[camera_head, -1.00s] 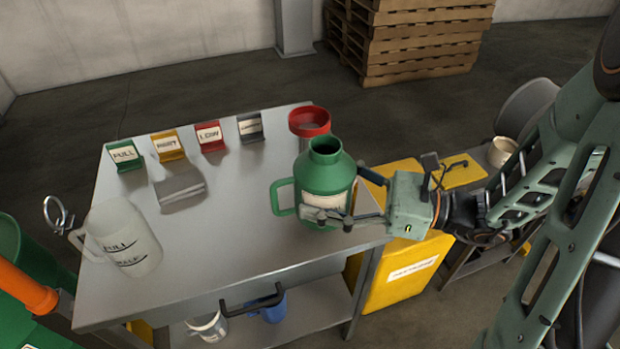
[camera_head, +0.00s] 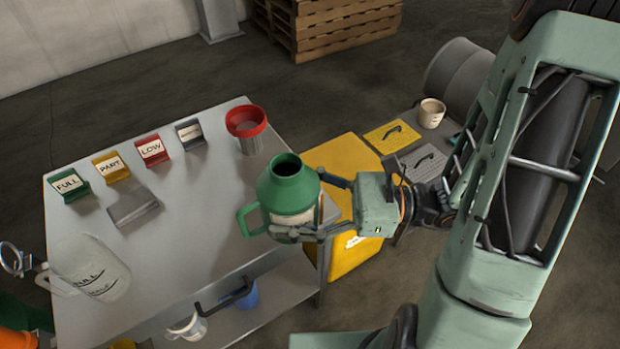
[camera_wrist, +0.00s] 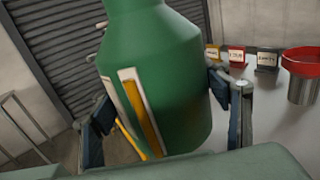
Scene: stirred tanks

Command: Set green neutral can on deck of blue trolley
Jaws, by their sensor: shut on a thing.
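The green can (camera_head: 286,186) has a dark open mouth, a side handle and a pale label. It is upright in the head view, in front of the bench's right edge. My gripper (camera_head: 298,209) is shut on its body from the right, one finger on each side. The wrist view shows the can (camera_wrist: 160,75) between the fingers, with a label strip and yellow bar facing me. Its base is hidden there. I cannot tell its height above the bench. I see no blue trolley deck in these frames.
A grey metal bench (camera_head: 190,235) holds FULL, PART and LOW signs, a red-rimmed cup (camera_head: 248,128) and a clear jug (camera_head: 92,268). Right of it stand a yellow container (camera_head: 340,165) and a low surface with a small white cup (camera_head: 431,113). Pallets (camera_head: 335,25) are stacked behind.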

